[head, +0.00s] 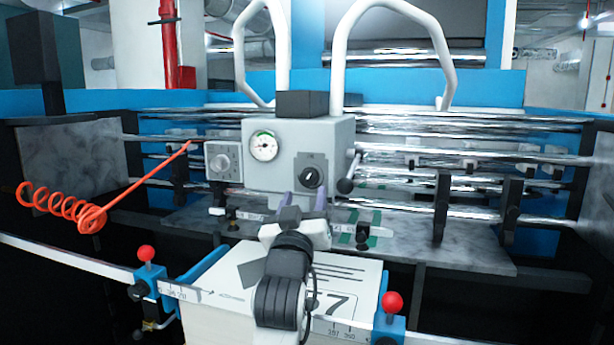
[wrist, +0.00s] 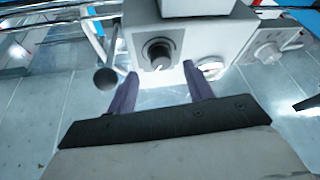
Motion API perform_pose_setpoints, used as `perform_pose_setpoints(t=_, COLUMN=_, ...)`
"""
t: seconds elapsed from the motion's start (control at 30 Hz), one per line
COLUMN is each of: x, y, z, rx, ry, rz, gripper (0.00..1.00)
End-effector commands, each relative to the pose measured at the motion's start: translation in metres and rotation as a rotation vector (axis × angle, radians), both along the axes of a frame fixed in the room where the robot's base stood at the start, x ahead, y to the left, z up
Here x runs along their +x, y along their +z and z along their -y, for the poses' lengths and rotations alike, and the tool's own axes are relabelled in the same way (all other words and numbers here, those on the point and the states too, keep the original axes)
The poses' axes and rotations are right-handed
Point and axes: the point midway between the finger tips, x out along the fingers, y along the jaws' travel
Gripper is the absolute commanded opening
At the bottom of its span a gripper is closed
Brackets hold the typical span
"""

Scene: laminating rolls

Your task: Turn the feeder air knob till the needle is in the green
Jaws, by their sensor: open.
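A grey control box (head: 225,125) carries a round white gauge (head: 264,145) with a little green along its upper rim. The needle is too small to read. A black knob (head: 311,178) with a pale pointer mark sits on a dark plate to the gauge's lower right. In the wrist view the knob (wrist: 158,53) lies just beyond the fingertips, between their lines, and the gauge (wrist: 210,67) is seen edge-on to its right. My gripper (head: 304,199) is open and empty, just below and in front of the knob; its fingers (wrist: 160,74) appear apart from it.
A grey dial unit (head: 222,160) is left of the box, and a black ball-ended lever (head: 346,186) is close right of the knob. An orange coiled hose (head: 62,203) hangs at left. Chrome rollers (head: 450,150) run behind. A paper stack (head: 225,285) lies below my arm.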

Motion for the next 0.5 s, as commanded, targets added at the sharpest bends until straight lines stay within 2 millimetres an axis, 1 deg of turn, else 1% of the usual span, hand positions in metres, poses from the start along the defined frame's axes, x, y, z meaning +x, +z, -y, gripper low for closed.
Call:
perform_pose_setpoints(t=0.03, x=0.009, y=0.008, z=0.001, rx=0.0, ry=0.0, rz=0.0, gripper=0.52)
perform_pose_setpoints(t=0.2, x=0.03, y=0.014, z=0.005, rx=0.0, ry=0.0, rz=-0.001, gripper=0.52)
perform_pose_setpoints(t=0.33, x=0.037, y=0.016, z=0.006, rx=0.001, ry=0.0, rz=0.0, gripper=0.52)
perform_pose_setpoints(t=0.5, x=0.039, y=0.016, z=0.007, rx=0.001, ry=0.001, rz=0.001, gripper=0.52)
